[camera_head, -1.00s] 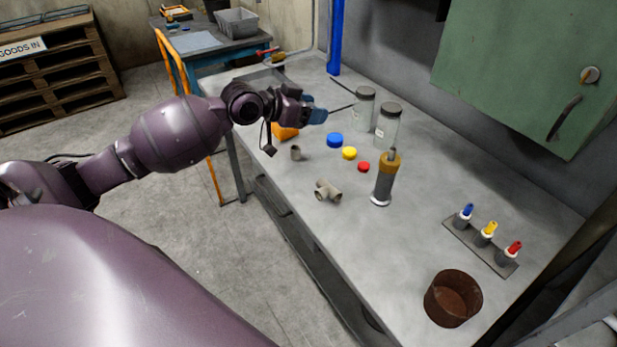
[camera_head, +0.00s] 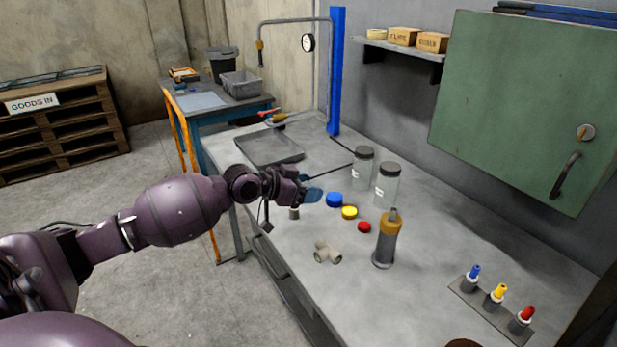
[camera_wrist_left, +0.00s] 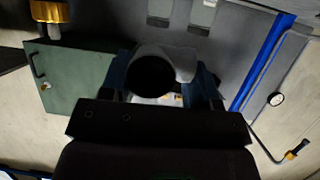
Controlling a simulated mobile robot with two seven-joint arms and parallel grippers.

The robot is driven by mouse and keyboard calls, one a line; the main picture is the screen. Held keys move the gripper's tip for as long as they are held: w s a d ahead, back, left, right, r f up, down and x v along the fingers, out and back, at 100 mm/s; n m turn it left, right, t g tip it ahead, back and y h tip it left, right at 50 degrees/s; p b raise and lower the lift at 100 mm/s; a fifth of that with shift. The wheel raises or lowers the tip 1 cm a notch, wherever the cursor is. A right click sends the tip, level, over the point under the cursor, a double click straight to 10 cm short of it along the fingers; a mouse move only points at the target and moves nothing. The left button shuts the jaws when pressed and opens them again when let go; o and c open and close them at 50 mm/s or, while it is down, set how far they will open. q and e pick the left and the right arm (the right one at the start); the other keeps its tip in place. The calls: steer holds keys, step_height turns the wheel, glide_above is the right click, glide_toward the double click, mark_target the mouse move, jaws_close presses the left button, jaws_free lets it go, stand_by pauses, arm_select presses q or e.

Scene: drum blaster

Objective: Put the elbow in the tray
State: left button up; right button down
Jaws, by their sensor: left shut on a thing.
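The elbow (camera_wrist_left: 183,62) is a pale pipe fitting with a round dark opening, held between the blue fingers of my left gripper (camera_wrist_left: 165,90) in the left wrist view. In the head view my left gripper (camera_head: 312,194) is over the bench, in front of the tray, and hides the elbow. The tray (camera_head: 270,148) is a shallow grey metal one at the bench's far left end, beyond my gripper. Its visible inside looks empty. My right gripper is not in view.
A small fitting (camera_head: 294,213) and a pipe tee (camera_head: 327,252) stand on the bench (camera_head: 290,270). Blue (camera_head: 334,199), yellow (camera_head: 349,212) and red (camera_head: 364,227) caps, two jars (camera_head: 387,184) and an orange-topped cylinder (camera_head: 386,240) are to the right of my gripper.

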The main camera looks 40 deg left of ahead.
mark_target(307, 236)
arm_select(q)
step_height(307, 236, down, 12)
steer(key=b, duration=0.2)
steer(key=shift+r+b, duration=0.1)
steer(key=shift+b, duration=0.3)
steer(key=shift+f, duration=0.4)
steer(key=shift+f+b, duration=0.25)
steer(key=shift+b, duration=0.05)
steer(key=o, duration=1)
steer(key=shift+r, duration=0.1)
steer(key=shift+o, duration=0.2)
